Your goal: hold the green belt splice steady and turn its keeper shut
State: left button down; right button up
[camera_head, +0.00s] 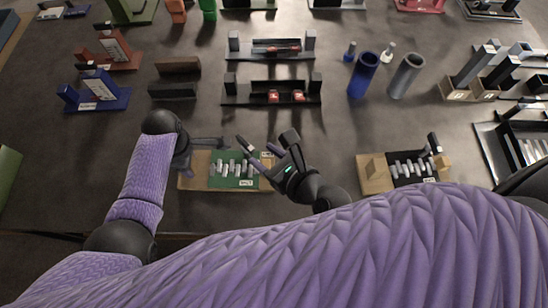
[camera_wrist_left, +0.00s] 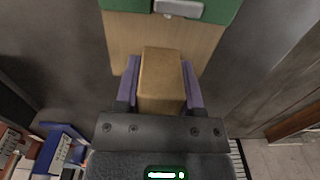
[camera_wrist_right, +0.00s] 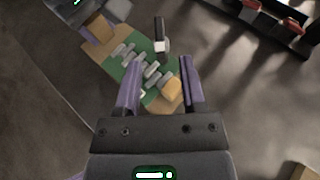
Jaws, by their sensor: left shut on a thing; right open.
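The green belt splice (camera_head: 228,165) lies on a wooden base, with a row of several grey pieces across it. My left gripper (camera_wrist_left: 160,80) is shut on a wooden block (camera_wrist_left: 162,65) at the left end of that base. The left fingers are mostly hidden in the head view. My right gripper (camera_head: 268,161) is open and empty above the right end of the splice. The right wrist view shows another wooden block (camera_wrist_right: 173,95) below and between its fingers. The keeper (camera_wrist_right: 160,38) appears as a dark bar with a pale end, standing beyond the right fingertips, apart from them.
A similar black splice (camera_head: 408,168) on a wooden base stands to the right. Blue and grey tubes (camera_head: 363,75) and dark racks with red parts (camera_head: 272,95) stand farther back. The tabletop between the two splices is mostly clear beyond my right wrist.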

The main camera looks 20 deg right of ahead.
jog(key=v, duration=0.4)
jog(key=shift+s+d+r, duration=0.1)
jog(key=shift+s, duration=0.05)
